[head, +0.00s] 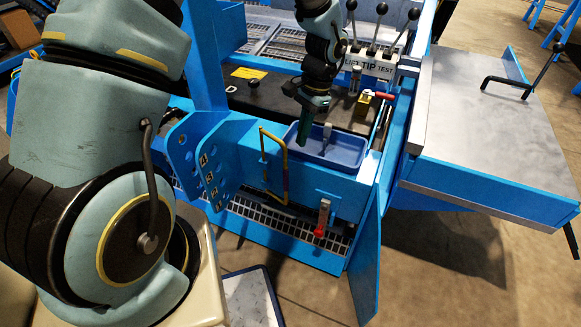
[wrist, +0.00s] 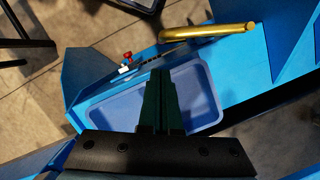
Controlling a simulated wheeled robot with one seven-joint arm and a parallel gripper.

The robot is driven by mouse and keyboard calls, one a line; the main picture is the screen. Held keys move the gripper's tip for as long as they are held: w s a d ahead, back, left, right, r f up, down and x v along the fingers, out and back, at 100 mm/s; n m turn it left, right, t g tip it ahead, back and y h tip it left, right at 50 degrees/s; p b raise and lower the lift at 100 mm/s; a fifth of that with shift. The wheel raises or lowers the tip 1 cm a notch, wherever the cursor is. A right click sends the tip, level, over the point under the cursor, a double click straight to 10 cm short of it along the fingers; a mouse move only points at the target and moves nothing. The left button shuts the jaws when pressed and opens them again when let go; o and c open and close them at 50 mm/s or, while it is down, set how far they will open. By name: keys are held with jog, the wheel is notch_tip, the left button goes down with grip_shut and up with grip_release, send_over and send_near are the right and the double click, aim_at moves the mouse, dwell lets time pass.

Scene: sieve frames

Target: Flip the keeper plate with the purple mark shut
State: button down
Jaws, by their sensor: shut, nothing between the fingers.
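I cannot clearly make out a keeper plate with a purple mark in either view. The bar also shows in the wrist view (wrist: 208,32). My gripper (head: 304,138) points down over the left part of a blue tray (head: 347,160), its fingers shut and empty. In the wrist view, my gripper (wrist: 158,75) covers the middle of the tray (wrist: 205,95). A small grey upright piece (head: 326,136) shows at the tray, right of my fingers.
A red-tipped latch (head: 322,217) sits on the front face below the tray. Black-knobbed levers (head: 382,28) and a red handle (head: 383,96) stand behind and to the right. A tall blue panel (head: 366,250) juts out at the front right. Floor beyond it is open.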

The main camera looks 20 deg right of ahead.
aim_at(294, 166)
dwell(0.3)
jog(key=x, duration=1)
jog(key=shift+b, duration=0.4)
jog(key=shift+s+a+r, duration=0.1)
jog(key=shift+s+a+m, duration=0.15)
jog(key=shift+m, duration=0.25)
